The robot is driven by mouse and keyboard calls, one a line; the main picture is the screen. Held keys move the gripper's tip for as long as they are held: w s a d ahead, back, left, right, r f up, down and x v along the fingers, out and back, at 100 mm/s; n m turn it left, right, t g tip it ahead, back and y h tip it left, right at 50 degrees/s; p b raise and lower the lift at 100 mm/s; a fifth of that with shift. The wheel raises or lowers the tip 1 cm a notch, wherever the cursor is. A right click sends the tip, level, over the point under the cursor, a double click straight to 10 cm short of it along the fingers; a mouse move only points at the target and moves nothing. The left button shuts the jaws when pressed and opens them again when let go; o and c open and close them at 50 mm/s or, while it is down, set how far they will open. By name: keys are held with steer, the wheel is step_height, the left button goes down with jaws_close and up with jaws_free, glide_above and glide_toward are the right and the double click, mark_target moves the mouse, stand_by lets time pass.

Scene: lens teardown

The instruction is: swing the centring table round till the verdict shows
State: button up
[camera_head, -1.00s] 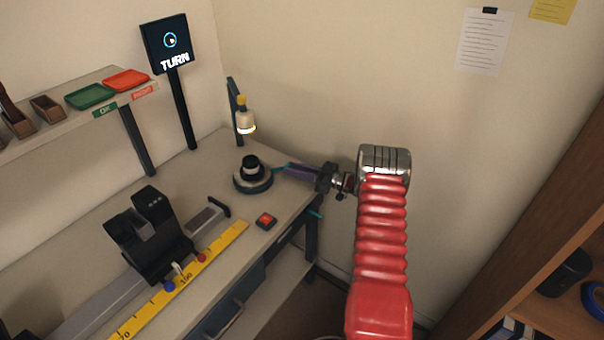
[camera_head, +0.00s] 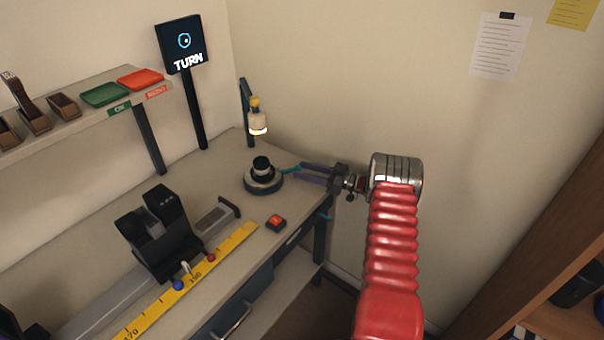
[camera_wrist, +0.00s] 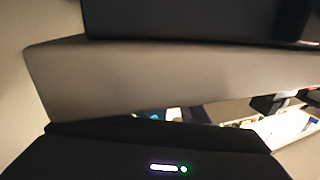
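The centring table (camera_head: 263,186) is a low round dark-and-pale turntable at the far corner of the bench, with a black-and-white lens part (camera_head: 261,167) upright on it. A lamp (camera_head: 258,122) hangs just above and behind it. The verdict screen (camera_head: 183,45) on a post reads TURN under a ring icon. My gripper (camera_head: 293,171) reaches in from the right, its purple fingers and a teal tip close by the table's right rim. I cannot tell whether it touches the rim, or how far apart the fingers are. The wrist view does not clearly show the table.
A shelf at left carries a green tray (camera_head: 104,94), a red tray (camera_head: 141,79) and brown bins. On the bench are a red button (camera_head: 276,222), a black rail-mounted holder (camera_head: 158,236) and a yellow ruler (camera_head: 190,282). A wall stands close behind; shelving is at right.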

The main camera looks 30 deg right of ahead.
steer(key=shift+s+d, duration=0.15)
steer(key=shift+d, duration=0.05)
steer(key=v, duration=1.3)
steer(key=shift+s+d, duration=0.1)
steer(key=shift+s, duration=0.05)
